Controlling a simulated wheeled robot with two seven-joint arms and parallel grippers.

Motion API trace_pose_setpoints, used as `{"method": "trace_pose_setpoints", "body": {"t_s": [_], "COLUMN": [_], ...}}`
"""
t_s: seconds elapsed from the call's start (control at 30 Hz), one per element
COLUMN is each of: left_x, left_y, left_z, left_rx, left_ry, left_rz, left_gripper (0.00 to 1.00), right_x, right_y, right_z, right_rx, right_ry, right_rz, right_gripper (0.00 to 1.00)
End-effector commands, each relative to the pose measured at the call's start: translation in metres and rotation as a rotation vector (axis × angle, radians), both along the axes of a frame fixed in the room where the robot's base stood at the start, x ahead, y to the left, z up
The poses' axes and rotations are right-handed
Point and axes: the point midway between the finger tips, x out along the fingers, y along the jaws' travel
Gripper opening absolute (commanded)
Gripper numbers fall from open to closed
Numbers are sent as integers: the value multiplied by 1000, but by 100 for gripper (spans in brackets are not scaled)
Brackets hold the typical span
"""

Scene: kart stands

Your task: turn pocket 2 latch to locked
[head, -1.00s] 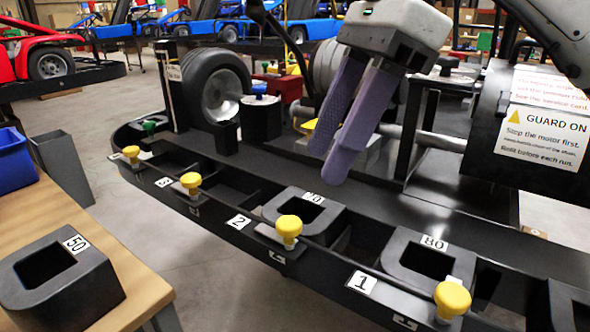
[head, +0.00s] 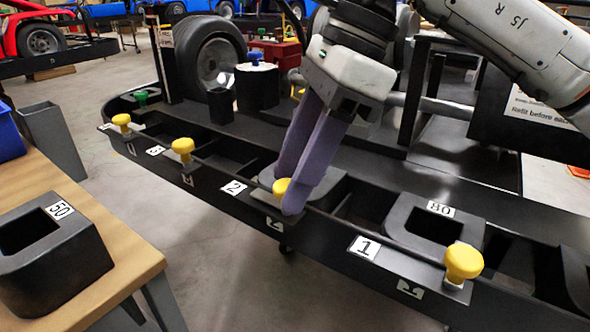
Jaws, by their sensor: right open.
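The pocket 2 latch is a yellow knob (head: 281,187) on the black rail, just right of the label 2 (head: 233,188). A small white symbol (head: 275,225) is on the rail face below it. My right gripper (head: 287,194) is open and comes down from above, with its two purple fingers at the knob. One finger is behind the knob and the other to its right, partly covering it. I cannot tell whether either finger touches it. The latch plate under the knob is mostly hidden. My left gripper is not in view.
Similar yellow knobs stand by label 1 (head: 463,262) and label 3 (head: 183,149). Another weight marked 50 (head: 70,262) is on the wooden table (head: 125,240) at left.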

Motion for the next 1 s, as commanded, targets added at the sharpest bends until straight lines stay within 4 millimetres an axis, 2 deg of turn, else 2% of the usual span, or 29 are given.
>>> {"method": "trace_pose_setpoints", "body": {"t_s": [0.1,0.13,0.37,0.67,1.0], "left_x": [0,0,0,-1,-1], "left_y": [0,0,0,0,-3], "left_z": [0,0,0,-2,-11], "left_rx": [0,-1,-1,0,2], "left_ry": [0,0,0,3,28], "left_rz": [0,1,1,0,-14], "left_gripper": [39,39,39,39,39], "right_x": [0,0,0,0,-3], "right_y": [0,0,0,0,0], "right_z": [0,0,0,0,0], "right_rx": [0,0,0,1,0], "right_ry": [0,0,0,0,-3], "right_rz": [0,0,0,-36,-251], "right_gripper": [44,41,4,4,4]}}
